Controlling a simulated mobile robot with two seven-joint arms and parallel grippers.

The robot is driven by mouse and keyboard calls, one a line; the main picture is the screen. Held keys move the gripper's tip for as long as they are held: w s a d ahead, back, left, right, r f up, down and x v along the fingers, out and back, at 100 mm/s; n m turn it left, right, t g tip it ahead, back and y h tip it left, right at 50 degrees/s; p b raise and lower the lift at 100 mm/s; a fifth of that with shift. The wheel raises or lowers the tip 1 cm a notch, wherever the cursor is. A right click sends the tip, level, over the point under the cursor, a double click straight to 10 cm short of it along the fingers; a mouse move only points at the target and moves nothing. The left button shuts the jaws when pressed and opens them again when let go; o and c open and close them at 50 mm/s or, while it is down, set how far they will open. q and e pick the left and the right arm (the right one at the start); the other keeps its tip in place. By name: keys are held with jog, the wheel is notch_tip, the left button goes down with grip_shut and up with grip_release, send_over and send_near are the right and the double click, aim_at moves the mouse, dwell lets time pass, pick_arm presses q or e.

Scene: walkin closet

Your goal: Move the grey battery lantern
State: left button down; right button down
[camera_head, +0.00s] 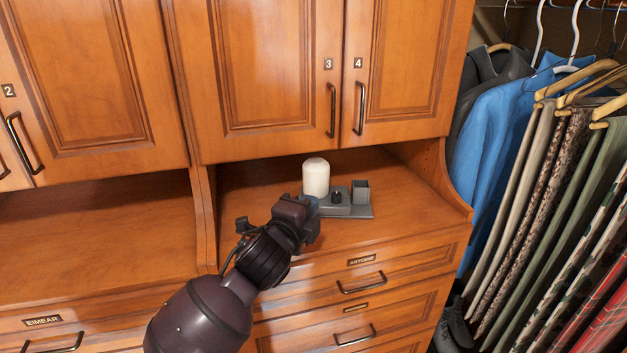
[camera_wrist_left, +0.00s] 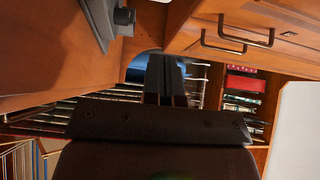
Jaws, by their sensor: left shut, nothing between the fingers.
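My left gripper (camera_head: 311,207) is over the right counter, at the left end of a flat grey tray (camera_head: 356,211). In the left wrist view its two dark fingers (camera_wrist_left: 165,80) are together with nothing between them. On or by the tray stand a white rounded cylinder (camera_head: 316,177), a small black knob-like piece (camera_head: 337,197) and a small grey square cup (camera_head: 361,191). I cannot make out anything that is clearly a grey battery lantern. The gripper hides the tray's left end, and I cannot tell whether they touch. My right gripper is not in view.
Wooden cabinet doors (camera_head: 268,70) hang above the counter, with drawers (camera_head: 362,284) below. An upright divider (camera_head: 203,215) separates the right counter from the empty left counter (camera_head: 90,235). Hanging trousers (camera_head: 560,200) and blue shirts (camera_head: 490,130) fill the right side.

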aim_at(319, 175)
pick_arm(q)
jog(key=x, duration=0.2)
jog(key=a+x, duration=0.1)
jog(key=x, duration=0.2)
jog(key=p+x, duration=0.1)
jog(key=x, duration=0.2)
jog(key=shift+w+a, duration=0.25)
jog(key=shift+w, duration=0.15)
jog(key=shift+w+a, duration=0.3)
jog(key=shift+w, duration=0.35)
jog(key=shift+w, duration=0.15)
